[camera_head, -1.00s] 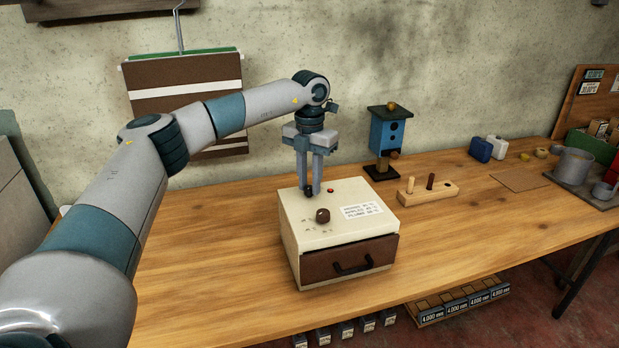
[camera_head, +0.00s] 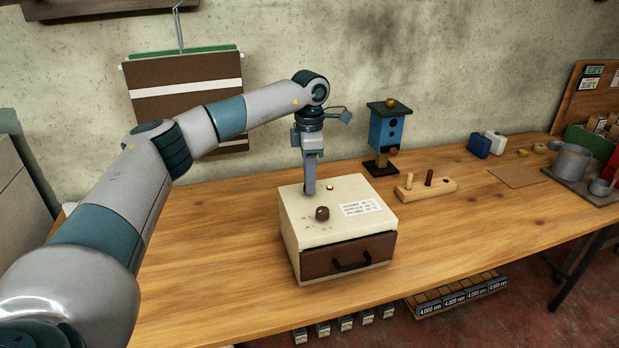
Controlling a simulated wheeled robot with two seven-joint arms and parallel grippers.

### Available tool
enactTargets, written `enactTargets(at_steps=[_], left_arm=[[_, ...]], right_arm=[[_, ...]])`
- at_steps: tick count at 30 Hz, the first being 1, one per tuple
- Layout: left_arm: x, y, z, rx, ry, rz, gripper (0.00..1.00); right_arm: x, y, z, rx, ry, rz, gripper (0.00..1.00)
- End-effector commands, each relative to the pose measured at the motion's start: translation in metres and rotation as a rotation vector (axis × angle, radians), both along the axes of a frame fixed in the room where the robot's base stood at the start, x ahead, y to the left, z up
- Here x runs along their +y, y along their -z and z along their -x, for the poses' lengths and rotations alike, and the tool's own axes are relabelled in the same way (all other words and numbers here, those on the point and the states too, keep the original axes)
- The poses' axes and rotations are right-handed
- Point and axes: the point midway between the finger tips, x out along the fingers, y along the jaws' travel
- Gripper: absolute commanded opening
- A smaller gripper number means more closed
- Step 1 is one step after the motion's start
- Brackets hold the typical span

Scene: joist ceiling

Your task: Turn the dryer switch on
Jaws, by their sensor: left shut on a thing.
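The dryer (camera_head: 300,235) is a cream box with a brown drawer front (camera_head: 350,257) and a black handle, standing on the workbench. A brown round knob (camera_head: 322,213) and a white label (camera_head: 360,208) are on its top. A small indicator lamp (camera_head: 330,187) at the back of the top looks bright and whitish. My left gripper (camera_head: 310,189) points straight down at the back left of the top, shut on the dryer switch, which its fingers hide. My right gripper is not in view.
On the wooden workbench (camera_head: 210,250) behind the dryer are a blue birdhouse (camera_head: 387,130) and a peg block (camera_head: 428,188). Blue and white small containers, a mat and pots stand to the right. A brown striped panel (camera_head: 185,90) hangs on the wall. The bench left of the dryer is clear.

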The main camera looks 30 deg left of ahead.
Motion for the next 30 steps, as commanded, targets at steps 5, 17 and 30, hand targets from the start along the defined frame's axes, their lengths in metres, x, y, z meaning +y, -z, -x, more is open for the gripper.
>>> enactTargets(at_steps=[5,17,30], left_arm=[[0.0000,-0.0024,-0.0011,-0.006,0.071,0.001,0.00],[0.0000,-0.0023,-0.0012,-0.006,0.106,0.001,0.00],[-0.0001,-0.0011,-0.0005,-0.003,0.105,0.000,0.41]], right_arm=[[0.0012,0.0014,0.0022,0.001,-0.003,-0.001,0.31],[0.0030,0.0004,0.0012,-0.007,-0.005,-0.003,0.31],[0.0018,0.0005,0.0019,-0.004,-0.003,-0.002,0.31]])
